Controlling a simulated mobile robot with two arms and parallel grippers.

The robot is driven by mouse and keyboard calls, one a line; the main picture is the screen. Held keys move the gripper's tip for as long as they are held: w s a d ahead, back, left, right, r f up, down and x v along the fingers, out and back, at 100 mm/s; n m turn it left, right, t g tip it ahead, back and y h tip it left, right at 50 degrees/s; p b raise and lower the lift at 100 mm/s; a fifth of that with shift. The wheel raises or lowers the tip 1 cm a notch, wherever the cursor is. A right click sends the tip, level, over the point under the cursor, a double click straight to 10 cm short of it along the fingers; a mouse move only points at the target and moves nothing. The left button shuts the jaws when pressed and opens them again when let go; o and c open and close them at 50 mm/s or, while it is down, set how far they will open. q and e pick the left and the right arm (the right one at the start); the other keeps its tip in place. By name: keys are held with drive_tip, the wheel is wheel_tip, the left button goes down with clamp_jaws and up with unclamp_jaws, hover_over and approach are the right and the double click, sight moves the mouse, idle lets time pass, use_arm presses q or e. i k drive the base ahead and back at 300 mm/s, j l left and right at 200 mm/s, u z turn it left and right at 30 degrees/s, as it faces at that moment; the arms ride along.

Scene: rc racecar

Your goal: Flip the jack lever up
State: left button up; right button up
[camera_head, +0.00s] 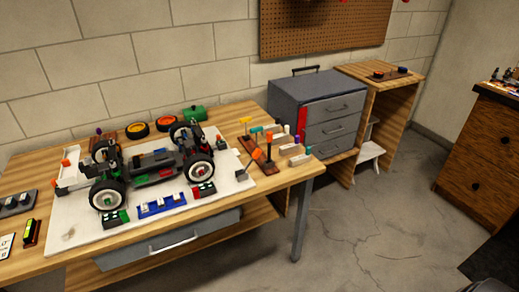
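An RC car chassis (150,170) with black tyres and white hubs stands on a white board (70,234) on the wooden workbench. At the board's right side, a dark tilted rod with an orange end (257,154) rises next to the car's right end. It looks like a lever, but I cannot tell for sure that it is the jack lever. Neither of my grippers is in view.
A rack of coloured-handled tools (270,168) stands at the bench's right end. A grey drawer box (330,108) stands beyond it. The concrete floor (365,225) at right is clear.

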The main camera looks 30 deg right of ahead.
sight(256, 154)
drive_tip(key=i+l, duration=0.1)
drive_tip(key=l, duration=2.2)
drive_tip(key=i+l, duration=0.15)
drive_tip(key=l, duration=1.05)
drive_tip(key=i+u, duration=0.05)
